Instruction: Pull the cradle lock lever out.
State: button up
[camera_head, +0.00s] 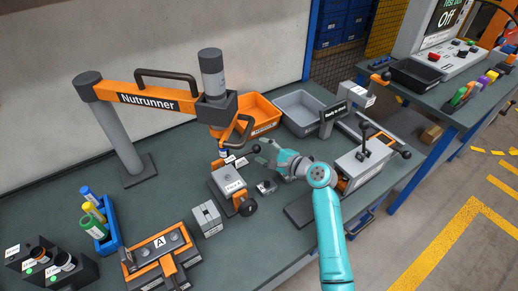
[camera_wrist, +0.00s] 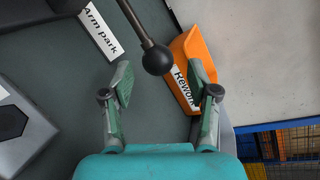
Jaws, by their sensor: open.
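A lever with a grey rod and a black ball end (camera_wrist: 157,60) shows in the wrist view. Its ball is just beyond and between my fingertips, with a gap to each finger. In the head view the dark ball (camera_head: 256,148) is right at the tip of my gripper (camera_head: 264,152). My gripper is open and empty, and both its fingers show in the wrist view (camera_wrist: 160,82). The grey block fixture (camera_head: 230,183) with a black knob stands just in front and to the left. No label on the lever can be read.
The orange nutrunner arm (camera_head: 150,97) hangs over the bench near the lever. Behind are an orange bin (camera_head: 262,108), labelled Rework in the wrist view, and a grey bin (camera_head: 300,110). A lever fixture (camera_head: 358,168) stands right of my gripper. An "Arm park" label (camera_wrist: 100,32) lies beside the lever.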

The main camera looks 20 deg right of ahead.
jog(key=v, duration=0.9)
jog(key=shift+s+d+r, duration=0.1)
jog(key=shift+s, duration=0.05)
